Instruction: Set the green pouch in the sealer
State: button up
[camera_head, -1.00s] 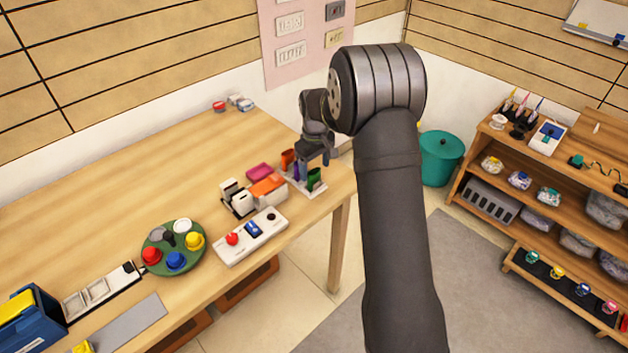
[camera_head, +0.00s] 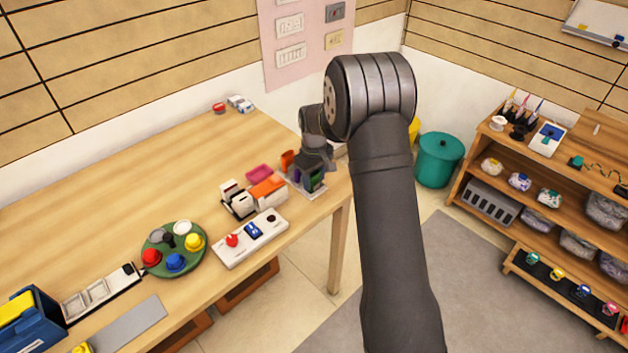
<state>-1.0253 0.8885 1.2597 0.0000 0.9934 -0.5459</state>
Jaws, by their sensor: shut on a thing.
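The green pouch (camera_head: 318,177) stands in a light rack (camera_head: 291,183) near the right end of the table. My gripper (camera_head: 315,171) is down at the rack, shut on the green pouch; its fingers are small and partly hidden. An orange pouch (camera_head: 288,160) and a purple pouch (camera_head: 298,173) stand in the same rack, to the left. A white device with an orange top (camera_head: 267,187) sits left of the rack and may be the sealer; I cannot tell for sure.
A black-and-white item (camera_head: 237,199), a magenta tray (camera_head: 259,173) and a white panel with a red button (camera_head: 249,238) are close by. A green round tray (camera_head: 174,250) with coloured pieces stands further left. The table's back is mostly clear.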

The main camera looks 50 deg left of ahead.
jog(key=r, duration=0.6)
jog(key=s+r, duration=0.1)
jog(key=r, duration=0.2)
jog(key=shift+a+r, duration=0.3)
jog(key=shift+a, duration=0.1)
send_near(233, 188)
jog(key=d+f, duration=0.2)
jog(key=shift+s+a+f, duration=0.1)
jog(key=shift+f, duration=0.65)
jog(key=shift+s+a+f, duration=0.15)
jog(key=shift+f, duration=0.6)
jog(key=shift+s+a+f, duration=0.1)
jog(key=shift+f, duration=0.65)
jog(key=shift+f, duration=1.1)
jog(key=o, duration=1.4)
jog(key=shift+o, duration=0.2)
